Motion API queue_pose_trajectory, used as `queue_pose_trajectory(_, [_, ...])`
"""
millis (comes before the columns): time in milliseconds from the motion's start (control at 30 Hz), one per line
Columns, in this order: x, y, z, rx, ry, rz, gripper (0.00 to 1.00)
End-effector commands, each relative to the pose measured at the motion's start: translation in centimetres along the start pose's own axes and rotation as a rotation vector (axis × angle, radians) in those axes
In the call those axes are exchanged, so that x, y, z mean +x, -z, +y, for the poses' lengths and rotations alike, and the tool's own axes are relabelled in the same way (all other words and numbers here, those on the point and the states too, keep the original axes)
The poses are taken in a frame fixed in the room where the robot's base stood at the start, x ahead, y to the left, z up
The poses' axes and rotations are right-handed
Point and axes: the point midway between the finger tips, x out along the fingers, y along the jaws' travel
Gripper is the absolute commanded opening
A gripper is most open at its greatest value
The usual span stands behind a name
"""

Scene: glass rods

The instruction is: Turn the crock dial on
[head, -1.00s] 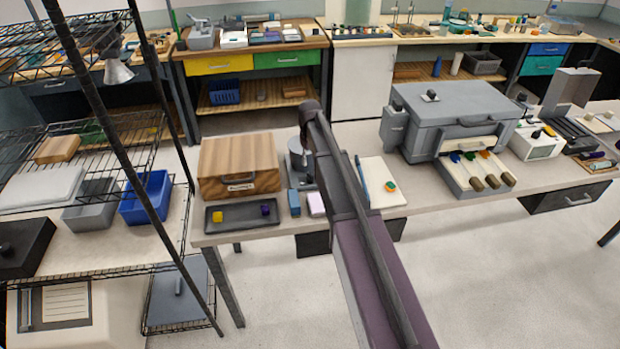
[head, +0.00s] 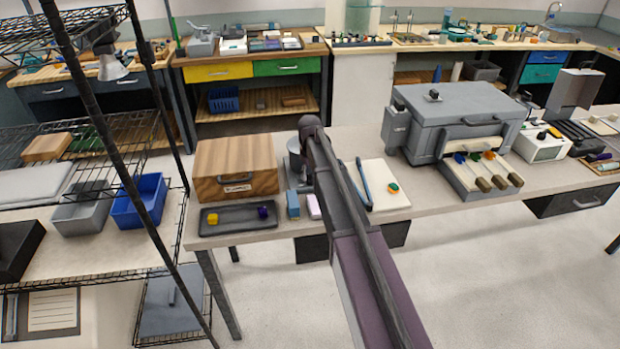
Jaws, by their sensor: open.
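A grey round pot (head: 294,160), which may be the crock, stands on the near bench just right of the wooden box. My arm crosses in front of it and hides much of it. No dial can be made out on it. My arm runs up from the bottom of the head view to a dark joint just above and right of the pot. My gripper is not visible; the arm beyond that joint is hidden.
Around the pot are a wooden box (head: 237,168), a dark tray (head: 237,228) with small yellow and purple pieces, a blue block (head: 293,205) and a white board (head: 388,178). A large grey oven-like unit (head: 455,115) stands right. Wire shelving (head: 113,160) stands left.

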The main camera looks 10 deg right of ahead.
Motion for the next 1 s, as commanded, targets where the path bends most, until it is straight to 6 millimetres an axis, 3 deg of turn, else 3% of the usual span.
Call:
queue_pose_trajectory(400, [0.23,0.01,-0.02,0.0,0.0,0.0,0.51])
queue_pose_trajectory(600, [0.23,0.01,-0.02,0.0,0.0,0.0,0.0])
queue_pose_trajectory(1000, [0.24,-0.01,-0.02,0.041,0.0,0.0,0.0])
